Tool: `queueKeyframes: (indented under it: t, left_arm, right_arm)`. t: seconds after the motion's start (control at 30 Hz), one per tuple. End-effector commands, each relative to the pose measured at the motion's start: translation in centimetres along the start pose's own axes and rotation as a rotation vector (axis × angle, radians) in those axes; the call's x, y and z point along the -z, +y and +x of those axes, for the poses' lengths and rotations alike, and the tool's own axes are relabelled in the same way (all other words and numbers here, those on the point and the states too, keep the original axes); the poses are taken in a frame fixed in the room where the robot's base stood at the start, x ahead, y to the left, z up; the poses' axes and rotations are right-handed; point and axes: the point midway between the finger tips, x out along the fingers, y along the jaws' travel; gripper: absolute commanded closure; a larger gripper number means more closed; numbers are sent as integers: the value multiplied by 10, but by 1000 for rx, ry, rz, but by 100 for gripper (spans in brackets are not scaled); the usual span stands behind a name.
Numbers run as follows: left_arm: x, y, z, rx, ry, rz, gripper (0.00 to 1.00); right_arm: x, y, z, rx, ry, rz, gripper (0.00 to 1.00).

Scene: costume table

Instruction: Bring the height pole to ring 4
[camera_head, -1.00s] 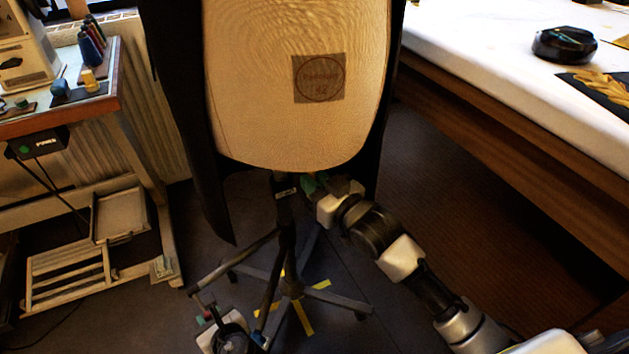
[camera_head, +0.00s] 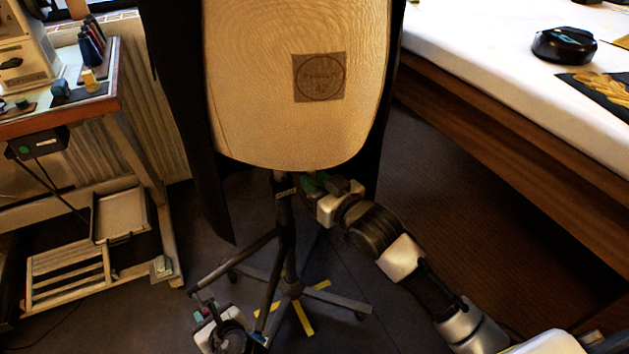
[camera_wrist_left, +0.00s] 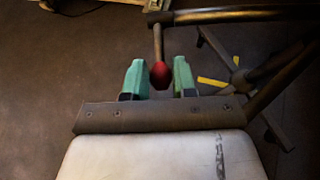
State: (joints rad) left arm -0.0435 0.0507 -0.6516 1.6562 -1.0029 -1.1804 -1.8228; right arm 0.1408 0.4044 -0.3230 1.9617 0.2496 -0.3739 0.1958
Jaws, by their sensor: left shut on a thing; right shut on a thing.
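The dark height pole (camera_head: 283,215) runs upright from under the cream dress form (camera_head: 290,100) to the stand's legged base (camera_head: 290,288). A small pale label shows near its top; ring marks are too small to read. My left gripper (camera_head: 201,311) is low at the left, at the end of a dark bar from the stand. In the left wrist view, a red knob (camera_wrist_left: 160,75) sits between its green fingers.
A wooden sewing table (camera_head: 110,95) stands at the left with a slatted shelf below. A white-topped table (camera_head: 480,50) fills the right side. Yellow tape (camera_head: 303,318) marks the floor by the base. Black panels flank the form.

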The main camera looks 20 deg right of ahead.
Motion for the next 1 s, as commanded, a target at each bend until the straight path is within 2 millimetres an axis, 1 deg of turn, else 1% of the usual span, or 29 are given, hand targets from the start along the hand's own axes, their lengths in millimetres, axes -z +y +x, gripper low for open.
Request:
queueKeyframes:
  t: [0.03, 1.0]
  left_arm:
    - [-2, -1, -1, 3, -4, -2, 87]
    - [-1, -1, -1, 3, 0, -2, 88]
  right_arm:
    - [9, 1, 1, -1, 20, -3, 100]
    - [48, 1, 0, -1, 23, -2, 100]
